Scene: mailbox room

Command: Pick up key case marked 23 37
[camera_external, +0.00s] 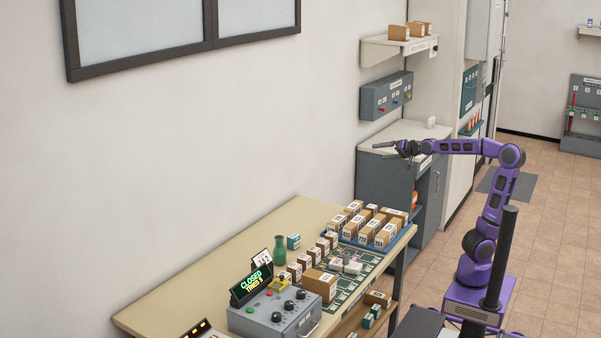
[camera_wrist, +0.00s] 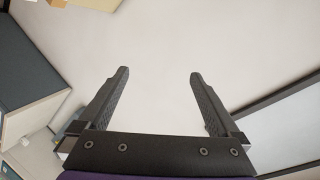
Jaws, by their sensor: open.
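My gripper (camera_external: 386,146) is stretched out level to the left, above and beyond the far end of the table, near the grey cabinet. In the wrist view, its two dark fingers (camera_wrist: 159,74) are wide apart with only pale wall between them. It holds nothing. I cannot pick out a key case marked 23 37. Small pale items (camera_external: 346,267) lie on the green mat (camera_external: 344,294) on the table, and small teal boxes (camera_external: 293,241) stand by the vase and below at the table's front. Their markings are too small to read.
A blue tray (camera_external: 398,243) of brown numbered boxes stands at the table's far end. A green vase (camera_external: 279,250) and a grey control box (camera_external: 276,314) with a "CLOSED" display stand nearer. The cabinet (camera_external: 385,184), a wall panel (camera_external: 387,96) and a shelf (camera_external: 398,48) are near my gripper.

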